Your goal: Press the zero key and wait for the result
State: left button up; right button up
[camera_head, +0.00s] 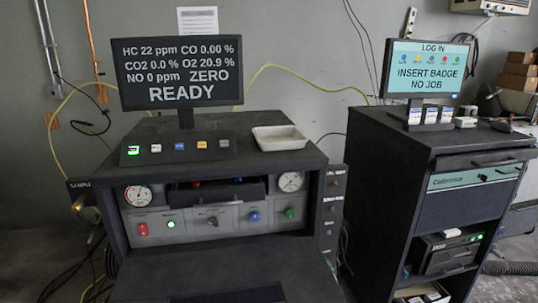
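The key panel (180,158) lies on top of the dark analyser cabinet (146,133). It carries a row of coloured keys: a green lit key (133,150), a white key (156,148), a blue key (179,146), an orange key (202,145) and a grey key (224,143). Their marks are too small to read, so I cannot tell which is the zero key. The black monitor (180,73) behind them reads HC 22 ppm, CO 0.00 %, CO2 0.0 %, O2 20.9 %, NO 0 ppm, ZERO READY. Neither of my grippers is in view.
A shallow pale tray (281,144) sits right of the keys. Below are gauges (138,196), a red switch (143,229) and coloured knobs. At right, a second cabinet (385,190) bears a monitor (429,70) reading LOG IN, INSERT BADGE, NO JOB. Yellow hoses run along the wall.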

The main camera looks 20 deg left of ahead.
aim_at(157, 147)
jog(key=u, duration=1.35)
jog(key=i+j+u, duration=0.1)
jog(key=i+j, duration=0.25)
jog(key=j, duration=0.15)
jog(key=i+j, duration=0.35)
jog(key=j, duration=0.15)
jog(key=u, duration=0.05)
